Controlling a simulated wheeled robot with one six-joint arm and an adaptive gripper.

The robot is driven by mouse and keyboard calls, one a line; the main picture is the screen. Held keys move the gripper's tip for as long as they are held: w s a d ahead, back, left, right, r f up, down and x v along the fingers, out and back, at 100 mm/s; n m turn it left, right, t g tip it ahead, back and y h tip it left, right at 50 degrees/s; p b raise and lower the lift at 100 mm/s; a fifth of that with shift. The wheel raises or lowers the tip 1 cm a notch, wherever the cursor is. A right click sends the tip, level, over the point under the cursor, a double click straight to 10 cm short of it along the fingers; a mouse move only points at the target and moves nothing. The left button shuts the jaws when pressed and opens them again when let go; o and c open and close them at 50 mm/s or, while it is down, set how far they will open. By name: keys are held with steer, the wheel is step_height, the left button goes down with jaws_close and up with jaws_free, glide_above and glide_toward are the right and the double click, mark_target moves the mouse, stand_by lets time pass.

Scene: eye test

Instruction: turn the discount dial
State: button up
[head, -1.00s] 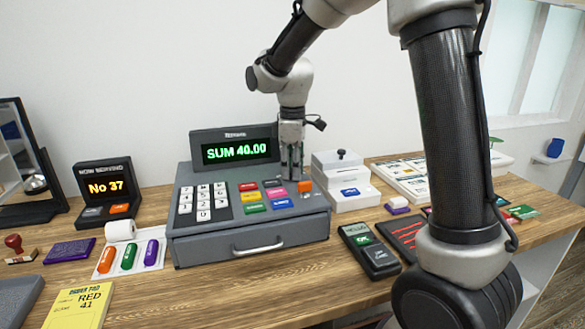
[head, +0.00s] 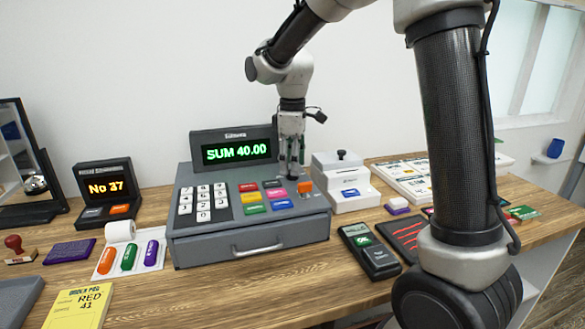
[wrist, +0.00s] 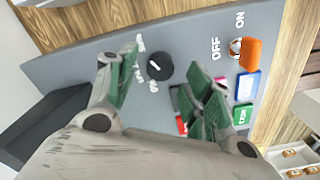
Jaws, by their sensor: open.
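The discount dial (wrist: 160,67) is a round black knob with a white pointer line on the grey register top, with small white markings beside it that are hard to read. In the wrist view my gripper (wrist: 165,68) is open, its green-padded fingers apart with the dial showing between their tips. I cannot tell whether either finger touches it. In the head view my gripper (head: 292,170) points down over the right back part of the cash register (head: 250,222), whose screen (head: 236,152) reads SUM 40.00. The dial is hidden there.
Coloured keys (head: 264,197) lie close in front of my gripper. An orange switch (wrist: 251,53) marked OFF and ON sits near the dial. A white box (head: 347,195) with a knobbed lid stands right of the register. A card terminal (head: 370,250) lies in front.

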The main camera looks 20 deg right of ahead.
step_height(320, 180, up, 10)
stand_by(0.3)
steer(key=s+d+f+m+t, duration=0.1)
steer(key=s+d+m, duration=0.5)
steer(key=s, duration=0.7)
steer(key=s+d+f+m+t, duration=0.2)
steer(key=s+d+m, duration=0.4)
steer(key=s+d, duration=0.3)
steer(key=s+t, duration=0.1)
steer(key=s, duration=0.3)
steer(key=shift+s+f, duration=0.2)
steer(key=shift+s, duration=0.1)
